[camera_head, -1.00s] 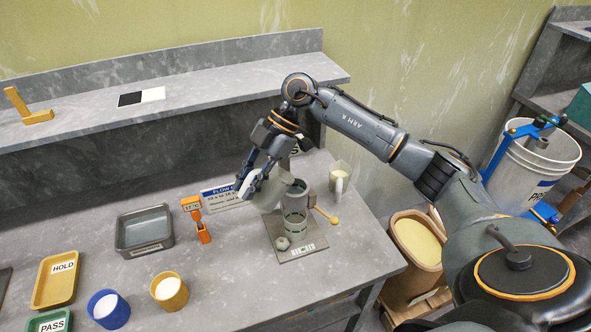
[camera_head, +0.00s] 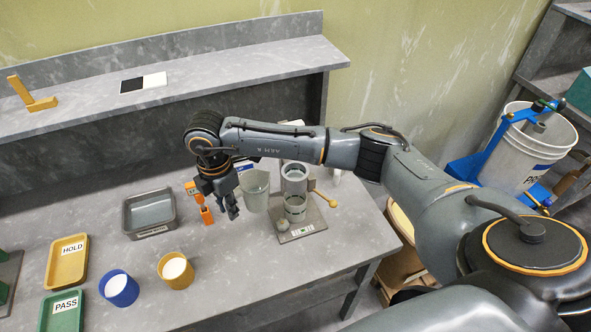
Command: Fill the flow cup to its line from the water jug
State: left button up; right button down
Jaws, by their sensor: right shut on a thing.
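The flow cup (camera_head: 294,184) is a grey cylinder held upright in its stand on a flat base plate (camera_head: 304,232). Its opening faces up; I cannot make out the liquid level against its line. The water jug (camera_head: 256,192) is a pale, see-through vessel just left of the flow cup, apart from it and roughly upright. My right gripper (camera_head: 231,211) is at the jug's left side, pointing down and shut on it; the grip itself is partly hidden. I cannot tell whether the jug touches the table. My left gripper is not in view.
An orange instrument (camera_head: 206,214) stands close left of my gripper, partly hidden. A grey metal tray (camera_head: 149,228), yellow cup (camera_head: 175,274), blue cup (camera_head: 119,290), HOLD tray (camera_head: 66,272) and PASS tray (camera_head: 63,318) lie further left. A yellow-tipped stick (camera_head: 327,200) is right of the flow cup.

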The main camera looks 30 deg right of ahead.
jog(key=shift+a+r+p, duration=0.15)
jog(key=shift+r+p, duration=0.25)
jog(key=shift+r, duration=0.3)
jog(key=shift+r+p, duration=1.15)
jog(key=shift+r, duration=0.75)
jog(key=shift+f, duration=0.1)
